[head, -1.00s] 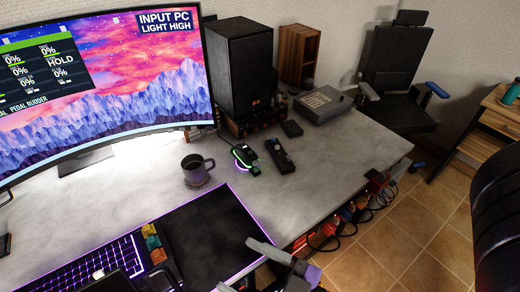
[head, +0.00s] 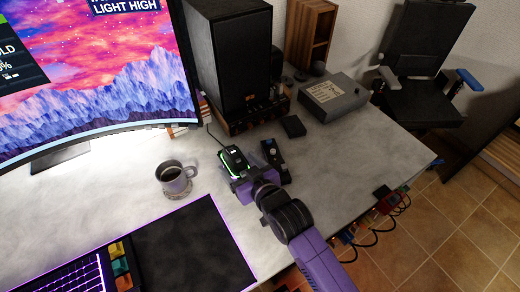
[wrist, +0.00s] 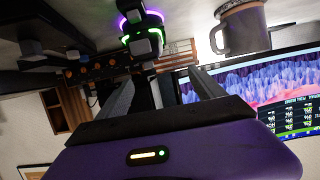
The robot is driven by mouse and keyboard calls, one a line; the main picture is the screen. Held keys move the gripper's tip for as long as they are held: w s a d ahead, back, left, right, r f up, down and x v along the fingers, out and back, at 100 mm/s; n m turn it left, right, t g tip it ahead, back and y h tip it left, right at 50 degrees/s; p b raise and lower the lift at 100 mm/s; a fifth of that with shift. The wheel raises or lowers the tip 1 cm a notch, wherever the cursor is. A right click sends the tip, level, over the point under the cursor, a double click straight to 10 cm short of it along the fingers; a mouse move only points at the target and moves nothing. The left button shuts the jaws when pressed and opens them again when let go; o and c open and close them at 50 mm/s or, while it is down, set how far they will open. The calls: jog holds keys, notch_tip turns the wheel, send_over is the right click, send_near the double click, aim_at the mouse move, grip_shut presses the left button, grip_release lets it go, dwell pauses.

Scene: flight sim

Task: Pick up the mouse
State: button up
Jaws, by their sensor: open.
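The mouse (head: 232,158) is black with a glowing green edge and lies on the grey desk in front of the black speaker. In the wrist view the mouse (wrist: 142,38) glows green and purple, just beyond my fingertips. My gripper (head: 241,182) is open and empty, at the near side of the mouse and partly hiding it in the head view. In the wrist view the two fingers of my gripper (wrist: 157,85) stand apart, pointing toward the mouse. The head view does not show clearly whether they touch it.
A dark remote-like device (head: 272,152) lies close to the right of the mouse. A grey mug (head: 174,180) stands to its left. The black speaker (head: 232,60) and a monitor (head: 100,75) stand behind. A dark mouse pad (head: 190,245) lies in front.

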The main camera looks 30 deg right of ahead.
aim_at(238, 159)
jog(key=shift+s+d+f+g, duration=0.15)
jog(key=shift+d+f+g, duration=0.15)
jog(key=shift+f, duration=0.45)
jog(key=shift+w+d+f, duration=0.1)
jog(key=shift+w+f, duration=0.05)
jog(key=shift+w, duration=0.1)
jog(key=x, duration=0.5)
jog(key=shift+w+d+p, duration=0.35)
jog(key=shift+w, duration=0.15)
jog(key=shift+w+f, duration=0.2)
jog(key=shift+w, duration=0.35)
jog(key=shift+c, duration=0.2)
jog(key=c, duration=1.5)
jog(key=shift+c, duration=0.7)
